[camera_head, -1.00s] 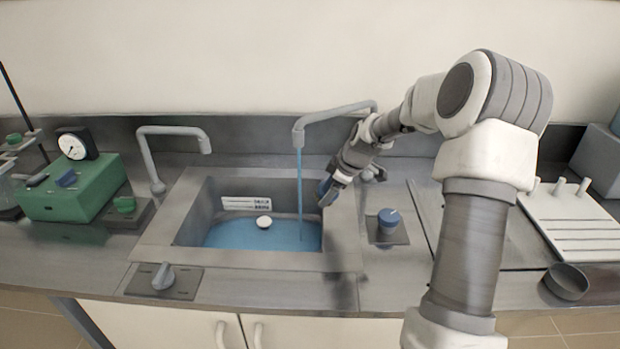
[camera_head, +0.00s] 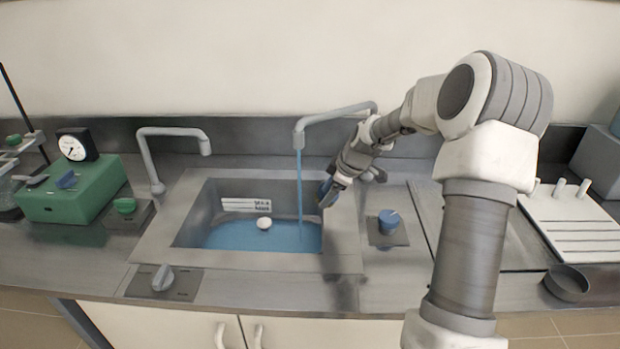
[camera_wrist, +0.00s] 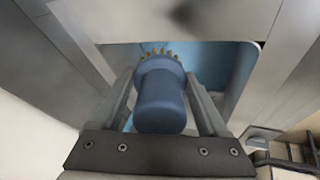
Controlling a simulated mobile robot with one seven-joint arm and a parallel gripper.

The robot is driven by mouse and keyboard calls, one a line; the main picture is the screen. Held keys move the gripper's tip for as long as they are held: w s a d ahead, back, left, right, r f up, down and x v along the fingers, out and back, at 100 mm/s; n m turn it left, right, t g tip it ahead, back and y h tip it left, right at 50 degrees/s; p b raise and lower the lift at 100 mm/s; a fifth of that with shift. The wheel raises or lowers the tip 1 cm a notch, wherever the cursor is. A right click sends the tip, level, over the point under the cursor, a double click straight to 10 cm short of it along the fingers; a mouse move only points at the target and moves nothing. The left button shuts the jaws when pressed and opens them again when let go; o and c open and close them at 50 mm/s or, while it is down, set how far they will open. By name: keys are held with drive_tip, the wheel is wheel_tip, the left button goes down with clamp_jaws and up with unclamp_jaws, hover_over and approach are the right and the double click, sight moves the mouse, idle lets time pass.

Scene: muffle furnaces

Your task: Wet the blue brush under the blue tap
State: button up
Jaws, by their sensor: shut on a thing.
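The blue brush (camera_wrist: 160,95) is held in my gripper (camera_wrist: 160,92), its round blue body between the two fingers and its tan bristles pointing away. In the head view my gripper (camera_head: 328,190) is at the right inner edge of the sink (camera_head: 343,235), and only a little of the brush shows there. A stream of water (camera_head: 300,195) falls from the right tap (camera_head: 330,114) into the sink. The brush is just right of the stream; I cannot tell whether they touch. The blue knob (camera_head: 389,222) stands on a plate right of the sink.
The left tap (camera_head: 170,132) shows no water; a grey knob (camera_head: 163,278) sits at the front. Blue water and a white round piece (camera_head: 264,223) are in the sink. A green box (camera_head: 75,190) stands left; a white rack (camera_head: 575,222) and a dark bowl (camera_head: 567,283) are right.

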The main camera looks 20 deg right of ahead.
drive_tip(key=s+d+r+p, duration=0.1)
drive_tip(key=s+r+p, duration=0.1)
drive_tip(key=s+r, duration=0.2)
drive_tip(key=shift+s+d, duration=0.35)
drive_tip(key=shift+s, duration=0.05)
idle(0.4)
idle(0.6)
